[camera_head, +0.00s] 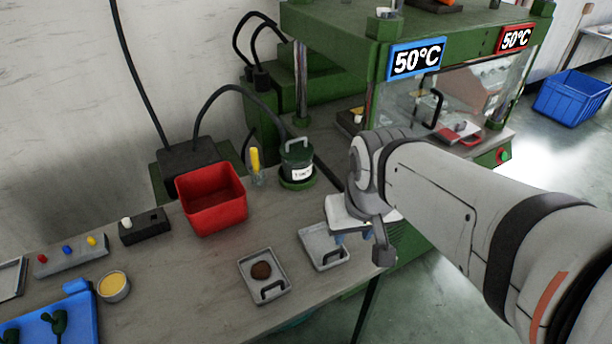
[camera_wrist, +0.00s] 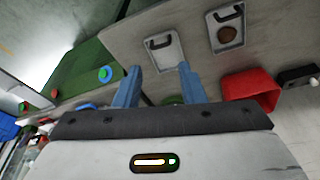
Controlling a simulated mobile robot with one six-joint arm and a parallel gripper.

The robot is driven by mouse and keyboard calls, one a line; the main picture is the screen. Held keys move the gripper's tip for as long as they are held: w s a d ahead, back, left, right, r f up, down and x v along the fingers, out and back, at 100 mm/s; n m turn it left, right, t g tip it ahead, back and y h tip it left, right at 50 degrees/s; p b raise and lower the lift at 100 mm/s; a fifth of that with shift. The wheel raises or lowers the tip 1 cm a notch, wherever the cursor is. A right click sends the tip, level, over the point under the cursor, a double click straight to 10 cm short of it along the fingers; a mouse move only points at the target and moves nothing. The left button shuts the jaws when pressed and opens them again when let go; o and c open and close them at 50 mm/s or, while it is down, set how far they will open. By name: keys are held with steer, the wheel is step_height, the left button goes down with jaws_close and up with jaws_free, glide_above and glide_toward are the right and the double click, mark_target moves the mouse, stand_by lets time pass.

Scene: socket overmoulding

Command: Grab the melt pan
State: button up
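Two shallow grey pans with dark handles lie side by side on the bench. One pan (camera_head: 248,268) holds a brown lump (camera_head: 261,270); it also shows at the top of the wrist view (camera_wrist: 213,33). The other pan (camera_head: 316,240) is empty and nearer the press; it shows in the wrist view (camera_wrist: 170,62) beyond the fingertips. No label tells which is the melt pan. My gripper (camera_head: 352,237) is above the bench edge, just right of the empty pan. Its blue fingers (camera_wrist: 157,67) are apart with nothing held between them.
A red bin (camera_head: 212,205) and a lidded green pot (camera_head: 297,160) stand behind the pans. The green press (camera_head: 372,45) with 50°C displays is at the back right. A yellow-filled cup (camera_head: 113,286) and a blue tray (camera_head: 84,308) are at left.

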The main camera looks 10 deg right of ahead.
mark_target(324, 249)
steer(key=shift+o, duration=1)
steer(key=shift+a+f, duration=0.1)
steer(key=shift+a, duration=0.05)
steer(key=o, duration=1.2)
steer(key=w+f+n+g+b, duration=0.2)
steer(key=w+f+b, duration=0.7)
steer(key=w+f, duration=0.5)
steer(key=shift+a+f+n+g, duration=0.3)
steer(key=shift+a+f+g, duration=0.15)
steer(key=shift+f, duration=0.35)
steer(key=shift+w+d+f+b, duration=0.1)
steer(key=shift+w+f+b, duration=0.15)
steer(key=shift+f, duration=1.7)
steer(key=shift+w+f+b, duration=0.1)
steer(key=shift+w+f, duration=0.1)
steer(key=shift+f, duration=1.75)
